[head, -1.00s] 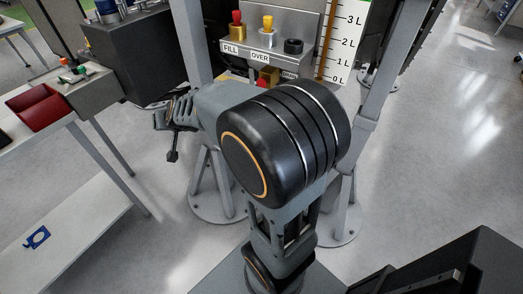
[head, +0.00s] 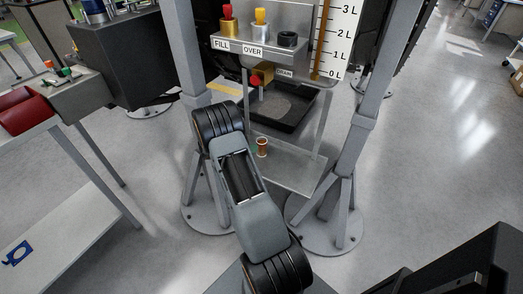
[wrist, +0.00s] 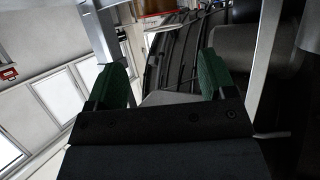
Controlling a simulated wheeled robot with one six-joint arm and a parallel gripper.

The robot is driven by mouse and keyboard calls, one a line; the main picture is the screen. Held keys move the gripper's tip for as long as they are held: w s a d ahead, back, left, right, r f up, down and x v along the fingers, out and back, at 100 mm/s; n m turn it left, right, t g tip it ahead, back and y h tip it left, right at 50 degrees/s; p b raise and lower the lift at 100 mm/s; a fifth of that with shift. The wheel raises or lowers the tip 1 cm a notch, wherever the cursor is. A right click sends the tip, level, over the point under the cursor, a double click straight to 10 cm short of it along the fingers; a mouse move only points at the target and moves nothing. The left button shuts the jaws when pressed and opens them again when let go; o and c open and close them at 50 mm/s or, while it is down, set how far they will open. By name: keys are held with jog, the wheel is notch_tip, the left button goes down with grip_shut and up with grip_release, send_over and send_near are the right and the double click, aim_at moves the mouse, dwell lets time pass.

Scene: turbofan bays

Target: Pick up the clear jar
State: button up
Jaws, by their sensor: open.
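A small jar (head: 263,147), with brown-orange showing through its side, stands upright on the grey shelf (head: 290,172) between the stand's legs in the head view. It looks like the clear jar. My gripper (wrist: 163,72) shows in the wrist view, its two green-padded fingers apart with nothing held between them. In the head view my gripper is hidden behind my arm, which reaches up left of the shelf. I cannot clearly make out the jar in the wrist view.
A black drain tray (head: 290,108) lies behind the shelf. Grey stand posts (head: 362,115) rise on both sides. A panel above holds a red-topped valve (head: 228,18), a yellow-topped valve (head: 261,20) and a level scale (head: 338,40). A bench with a red bin (head: 22,110) stands left.

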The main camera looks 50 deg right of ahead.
aim_at(265, 140)
jog(key=shift+b+x, duration=0.3)
jog(key=shift+x, duration=4.15)
jog(key=shift+w+f, duration=0.15)
jog(key=shift+c, duration=0.2)
jog(key=c, duration=1.1)
